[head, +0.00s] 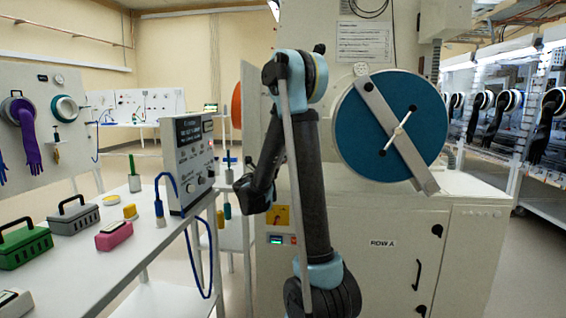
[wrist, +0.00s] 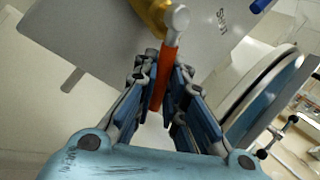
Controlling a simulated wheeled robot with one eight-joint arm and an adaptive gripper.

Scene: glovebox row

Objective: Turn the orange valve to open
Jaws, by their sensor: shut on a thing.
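The orange valve handle (wrist: 160,88) shows in the wrist view as a slim orange lever. It runs from a pale round hub (wrist: 178,20) down between my fingers. A yellow part (wrist: 153,12) sits beside the hub, against a grey panel with lettering that seems to read SHUT (wrist: 222,18). My gripper (wrist: 166,68) is shut on the orange lever, with a finger on each side of it. In the head view my arm stands in front of the cabinet, and I cannot make out the lever or my fingertips there.
A blue round door (head: 390,125) with a diagonal bar is on the cabinet, right of my arm. A bench (head: 125,245) at left holds a green toolbox (head: 25,245), a grey toolbox (head: 73,218) and a control box (head: 188,160). A blue hose (head: 190,255) hangs off its edge.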

